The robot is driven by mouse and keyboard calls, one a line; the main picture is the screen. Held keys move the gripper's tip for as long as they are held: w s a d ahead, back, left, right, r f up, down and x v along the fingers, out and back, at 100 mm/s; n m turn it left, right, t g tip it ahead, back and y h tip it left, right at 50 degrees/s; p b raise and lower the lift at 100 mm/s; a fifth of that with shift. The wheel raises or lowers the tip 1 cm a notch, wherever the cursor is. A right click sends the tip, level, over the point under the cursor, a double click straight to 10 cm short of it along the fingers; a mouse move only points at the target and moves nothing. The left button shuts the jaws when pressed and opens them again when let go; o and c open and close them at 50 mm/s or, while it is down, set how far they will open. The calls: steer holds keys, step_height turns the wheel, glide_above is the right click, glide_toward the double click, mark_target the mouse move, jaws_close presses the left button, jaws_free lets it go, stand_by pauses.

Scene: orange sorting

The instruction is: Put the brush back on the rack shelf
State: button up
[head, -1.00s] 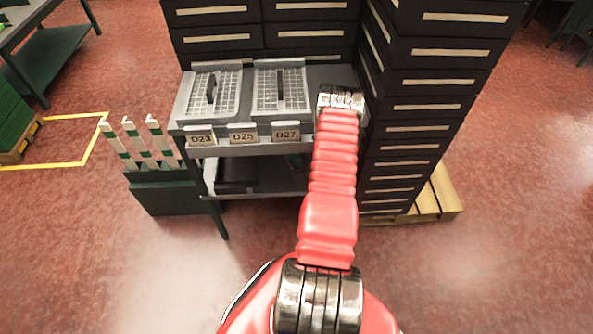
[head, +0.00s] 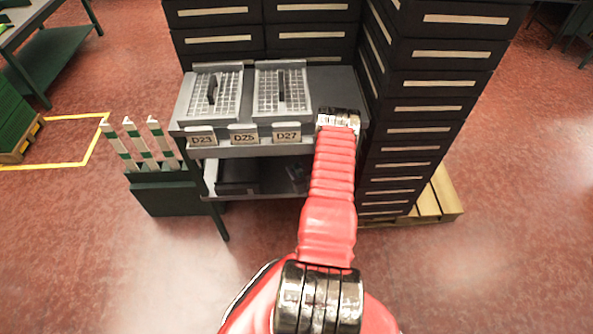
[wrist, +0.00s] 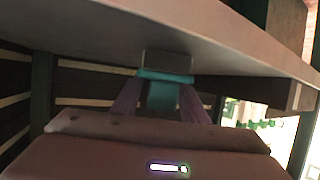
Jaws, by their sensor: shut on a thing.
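The rack is a grey unit with a top surface (head: 335,78) and a lower shelf (head: 262,192) in the head view. In the wrist view my gripper (wrist: 160,100) is shut on the brush (wrist: 165,92), which shows as a teal part with a dark grey block above it. The brush's far end and bristles cannot be made out. A broad grey board (wrist: 190,35), seen from below, spans the space above the gripper and brush. In the head view the gripper and brush are hidden behind my red arm and the rack.
Two grey trays with white grids, one at left (head: 214,92) and one at right (head: 281,92), sit on the rack's top. A dark box (head: 238,174) lies on the lower shelf. Tall dark drawer cabinets (head: 425,105) stand close on the right. Striped posts (head: 140,143) stand on the left.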

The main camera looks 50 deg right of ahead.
steer(key=shift+f, duration=0.15)
steer(key=o, duration=1.2)
steer(key=v, duration=1.2)
steer(key=shift+s, duration=0.1)
stand_by(0.4)
